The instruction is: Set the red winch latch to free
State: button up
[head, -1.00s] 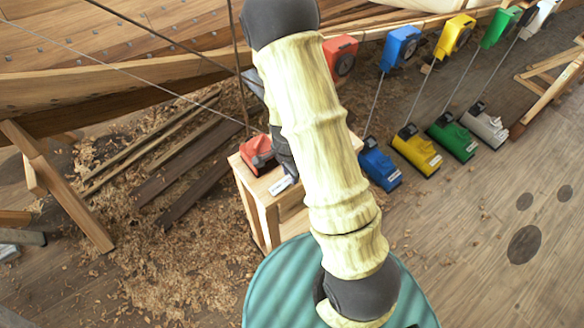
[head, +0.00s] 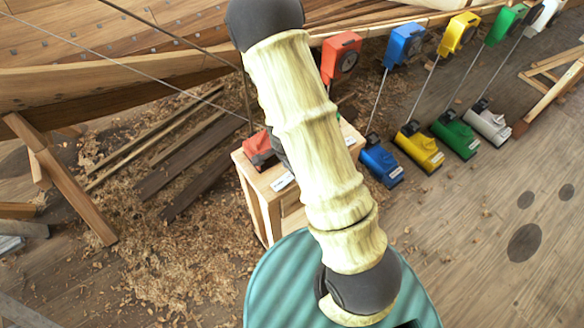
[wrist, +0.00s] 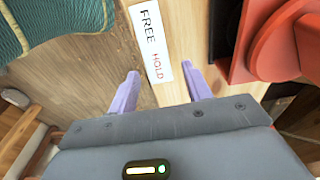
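The red winch (head: 257,147) sits on a wooden stand (head: 254,200), partly hidden behind my arm in the head view. In the wrist view the red winch (wrist: 275,45) fills the upper right, with a round red part and a dark part below. A white label (wrist: 150,40) reading FREE and HOLD lies on the wood beside it; the label also shows in the head view (head: 282,182). My gripper (wrist: 161,88) is open, its two purple fingers apart near the HOLD end of the label, left of the winch, nothing between them. I cannot make out the latch's setting.
Blue (head: 381,165), yellow (head: 419,152), green (head: 456,135) and white (head: 488,122) winches stand to the right. A red box (head: 341,58) hangs at the hull above. Planks (head: 190,165) and shavings lie left. The floor (head: 480,230) at right is mostly clear.

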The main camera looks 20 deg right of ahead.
aim_at(287, 179)
jog(key=shift+r, duration=0.1)
notch_tip(287, 179, up, 17)
jog(key=a+p, duration=0.1)
jog(key=p, duration=0.2)
jog(key=shift+s+a+p, duration=0.3)
jog(key=shift+a+p, duration=0.05)
jog(key=shift+a, duration=0.05)
dwell(0.3)
jog(key=s+d+r+n+t+y, duration=0.1)
jog(key=s+r+n, duration=0.5)
jog(key=n, duration=0.8)
jog(key=shift+s+d+r+t, duration=0.3)
jog(key=shift+s+d+t, duration=0.1)
jog(key=shift+s+t, duration=0.25)
